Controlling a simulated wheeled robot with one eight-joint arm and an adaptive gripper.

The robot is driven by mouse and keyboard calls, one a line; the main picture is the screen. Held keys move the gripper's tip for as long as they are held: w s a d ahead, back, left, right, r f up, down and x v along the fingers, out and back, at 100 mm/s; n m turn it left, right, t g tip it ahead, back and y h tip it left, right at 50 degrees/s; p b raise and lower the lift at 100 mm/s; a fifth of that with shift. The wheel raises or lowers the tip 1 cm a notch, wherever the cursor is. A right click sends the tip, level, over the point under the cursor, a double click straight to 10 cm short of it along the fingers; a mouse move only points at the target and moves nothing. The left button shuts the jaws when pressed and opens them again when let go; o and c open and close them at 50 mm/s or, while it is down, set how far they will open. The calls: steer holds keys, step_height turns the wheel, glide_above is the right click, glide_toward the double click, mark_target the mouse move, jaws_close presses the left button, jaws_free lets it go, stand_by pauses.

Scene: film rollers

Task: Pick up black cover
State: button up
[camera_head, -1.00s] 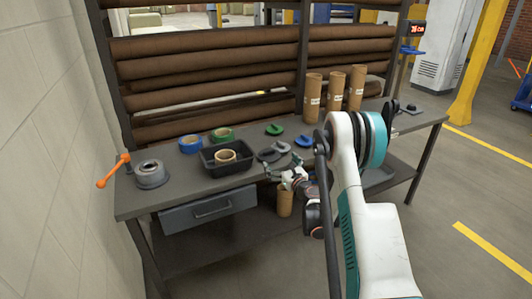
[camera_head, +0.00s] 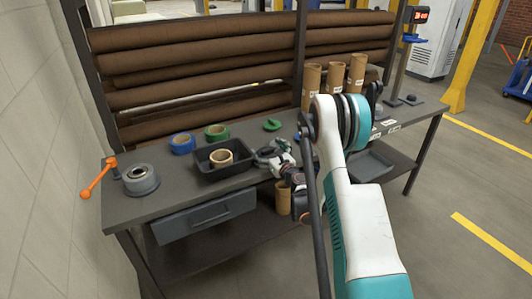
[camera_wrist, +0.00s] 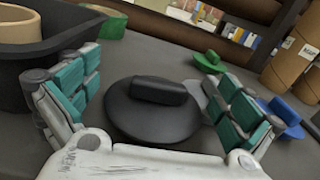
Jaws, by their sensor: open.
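The black cover (camera_wrist: 153,112) is a round dark disc with a raised block handle (camera_wrist: 158,91). In the wrist view it lies on the bench between the two teal-padded fingers of my gripper (camera_wrist: 155,105), which is open and apart from the handle on both sides. In the head view my gripper (camera_head: 277,158) is at the bench's front part, right of the black tray, and largely hides the cover. A grey cover (camera_wrist: 214,101) lies just behind the right finger, partly hidden by it.
A black tray (camera_head: 203,168) holding a tape roll (camera_head: 221,158) stands close on the left. A green cover (camera_head: 272,124) and a blue cover (camera_wrist: 283,118) lie behind and to the right. Cardboard tubes (camera_head: 335,78) stand at the back. A grey metal roller end (camera_head: 140,180) sits at far left.

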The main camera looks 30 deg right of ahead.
steer(key=c, duration=1)
steer(key=shift+o, duration=0.2)
